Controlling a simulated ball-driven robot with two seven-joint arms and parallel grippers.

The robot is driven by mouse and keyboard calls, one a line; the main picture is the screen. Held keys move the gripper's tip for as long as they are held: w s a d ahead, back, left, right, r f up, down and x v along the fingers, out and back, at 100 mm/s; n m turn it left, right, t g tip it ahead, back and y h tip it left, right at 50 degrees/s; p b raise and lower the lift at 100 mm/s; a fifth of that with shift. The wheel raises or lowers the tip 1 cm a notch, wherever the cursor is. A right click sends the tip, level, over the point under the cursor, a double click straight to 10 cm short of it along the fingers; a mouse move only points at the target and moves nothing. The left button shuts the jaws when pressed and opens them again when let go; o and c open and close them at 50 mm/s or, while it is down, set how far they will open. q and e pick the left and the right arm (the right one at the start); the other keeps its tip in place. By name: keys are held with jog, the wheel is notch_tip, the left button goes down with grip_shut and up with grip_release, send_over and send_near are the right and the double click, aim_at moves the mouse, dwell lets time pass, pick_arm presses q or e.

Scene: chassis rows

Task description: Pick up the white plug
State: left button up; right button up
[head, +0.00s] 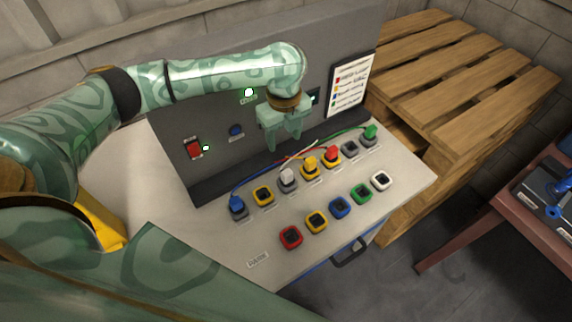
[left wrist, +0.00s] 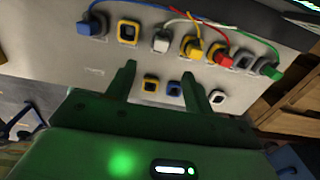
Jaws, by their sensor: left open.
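The white plug (head: 288,177) sits in the back row of sockets on the light panel top, between an empty yellow socket (head: 263,195) and the yellow plug (head: 310,166). A white wire runs from it. It also shows in the left wrist view (left wrist: 161,42), ahead of the fingers. My left gripper (head: 283,143) is open and empty, above and behind the back row, near the upright grey panel. In the left wrist view its two fingers (left wrist: 158,82) stand apart with nothing between them. My right gripper is not in view.
Blue (head: 237,204), red (head: 332,153) and green (head: 370,132) plugs with wires share the back row. A front row has several empty coloured sockets, including a red one (head: 291,237). A wooden pallet stack (head: 460,60) stands right. The panel's front edge is clear.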

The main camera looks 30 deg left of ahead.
pick_arm(q)
jog(key=f, duration=0.1)
jog(key=f+b, duration=0.1)
jog(key=f, duration=0.1)
jog(key=d+f, duration=0.1)
jog(key=shift+s+f+b, duration=0.3)
jog(key=shift+f+b, duration=0.05)
jog(key=b, duration=0.2)
send_over(287, 172)
notch_tip(287, 172, down, 5)
jog(key=shift+a+r, duration=0.1)
jog(key=shift+r, duration=0.05)
jog(key=shift+f, duration=0.4)
notch_tip(287, 172, down, 5)
jog(key=shift+r+b, duration=0.1)
jog(key=shift+b, duration=1.1)
jog(key=shift+c, duration=0.6)
jog(key=c, duration=1)
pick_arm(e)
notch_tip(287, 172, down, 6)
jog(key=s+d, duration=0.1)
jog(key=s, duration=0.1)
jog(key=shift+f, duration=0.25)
